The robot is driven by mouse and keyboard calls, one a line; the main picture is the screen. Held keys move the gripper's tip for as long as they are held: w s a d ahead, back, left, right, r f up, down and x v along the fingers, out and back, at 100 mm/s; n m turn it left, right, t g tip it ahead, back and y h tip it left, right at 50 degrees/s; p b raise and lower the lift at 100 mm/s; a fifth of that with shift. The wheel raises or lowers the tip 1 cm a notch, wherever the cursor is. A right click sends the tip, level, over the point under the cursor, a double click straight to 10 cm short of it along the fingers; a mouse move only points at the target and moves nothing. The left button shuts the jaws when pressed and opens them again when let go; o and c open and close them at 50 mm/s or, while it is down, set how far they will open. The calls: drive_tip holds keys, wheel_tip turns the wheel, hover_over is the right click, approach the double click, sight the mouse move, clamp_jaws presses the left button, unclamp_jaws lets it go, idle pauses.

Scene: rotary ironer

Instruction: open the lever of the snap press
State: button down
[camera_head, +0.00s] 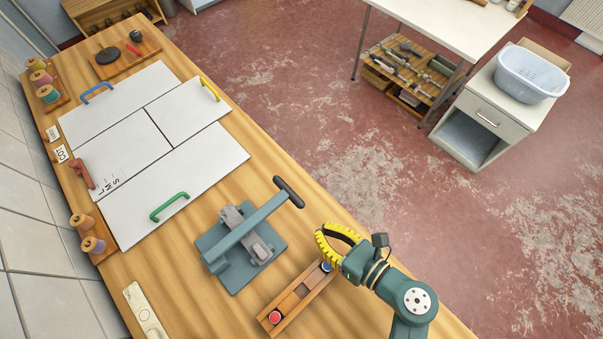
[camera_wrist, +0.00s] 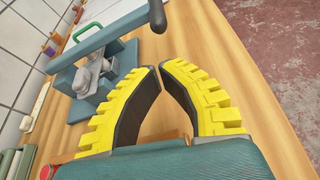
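The snap press (camera_head: 240,248) stands on the wooden bench, a teal base plate with a grey block on it. Its lever (camera_head: 250,223) is a long teal bar that slants over the block and ends in a dark grip (camera_head: 289,192). In the wrist view the lever (camera_wrist: 110,38) crosses the upper left, with the grip (camera_wrist: 157,16) at the top, beyond my fingertips. My gripper (camera_head: 320,236) is to the right of the press, apart from the lever. Its yellow fingers (camera_wrist: 160,67) nearly meet at the tips, with nothing between them.
A wooden block with a red button (camera_head: 275,317) and a blue button (camera_head: 327,266) lies below my gripper. White panels (camera_head: 150,135) with coloured handles cover the bench at upper left. Thread spools (camera_head: 93,245) stand along the wall. Open floor lies right of the bench.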

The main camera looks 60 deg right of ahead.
drive_tip(key=x, duration=0.9)
drive_tip(key=shift+r, duration=0.2)
